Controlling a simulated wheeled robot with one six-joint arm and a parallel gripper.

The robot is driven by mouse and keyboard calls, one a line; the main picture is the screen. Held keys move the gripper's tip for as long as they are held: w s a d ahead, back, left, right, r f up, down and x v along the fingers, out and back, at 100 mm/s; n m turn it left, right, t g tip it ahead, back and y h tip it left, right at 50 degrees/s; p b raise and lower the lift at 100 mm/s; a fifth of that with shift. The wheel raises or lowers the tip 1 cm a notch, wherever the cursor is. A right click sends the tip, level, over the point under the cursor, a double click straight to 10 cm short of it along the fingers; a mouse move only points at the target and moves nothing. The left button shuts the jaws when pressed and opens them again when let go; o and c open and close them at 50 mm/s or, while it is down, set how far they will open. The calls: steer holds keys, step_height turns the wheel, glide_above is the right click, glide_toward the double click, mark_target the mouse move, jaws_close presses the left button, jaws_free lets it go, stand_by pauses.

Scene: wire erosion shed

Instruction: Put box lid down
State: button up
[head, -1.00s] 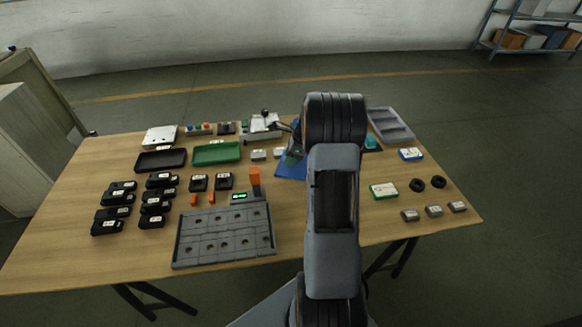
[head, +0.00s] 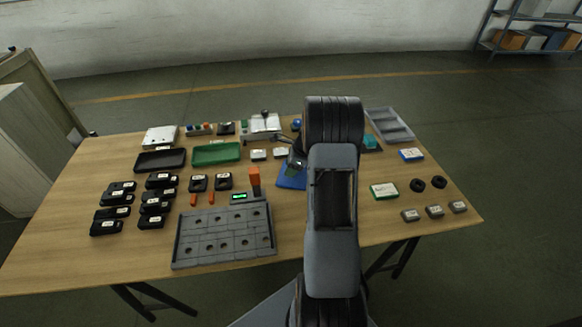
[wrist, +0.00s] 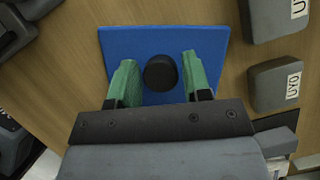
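The box lid appears as a flat blue square plate (wrist: 215,40) with a round black knob (wrist: 160,73) in the wrist view. In the head view the blue lid (head: 290,179) lies on the table, left of my arm and partly hidden by it. My gripper (wrist: 160,78) has its two green fingers on either side of the knob, with a gap on each side, so it is open and not gripping. The fingers are low over the lid; whether their tips touch it I cannot tell.
Two small grey labelled blocks (wrist: 275,84) stand close right of the lid in the wrist view. A green tray (head: 217,153), a dark tray (head: 161,160) and a grey fixture plate (head: 224,237) lie to the left. A grey compartment tray (head: 390,126) is behind right.

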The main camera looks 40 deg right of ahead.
steer(key=shift+o, duration=1.3)
steer(key=shift+r, duration=0.1)
steer(key=v, duration=1.1)
steer(key=s+a+r+n+h, duration=0.1)
steer(key=s+a+r+n, duration=0.15)
steer(key=a+n, duration=0.35)
steer(key=s+a+r+n+h, duration=0.15)
steer(key=a+r+n, duration=0.3)
steer(key=a, duration=0.45)
steer(key=s+a+n, duration=1.1)
steer(key=s+n, duration=0.1)
steer(key=n, duration=0.3)
steer(key=shift+s+a+h+p, duration=0.2)
steer(key=shift+s+h+p, duration=0.05)
steer(key=shift+h+p, duration=0.15)
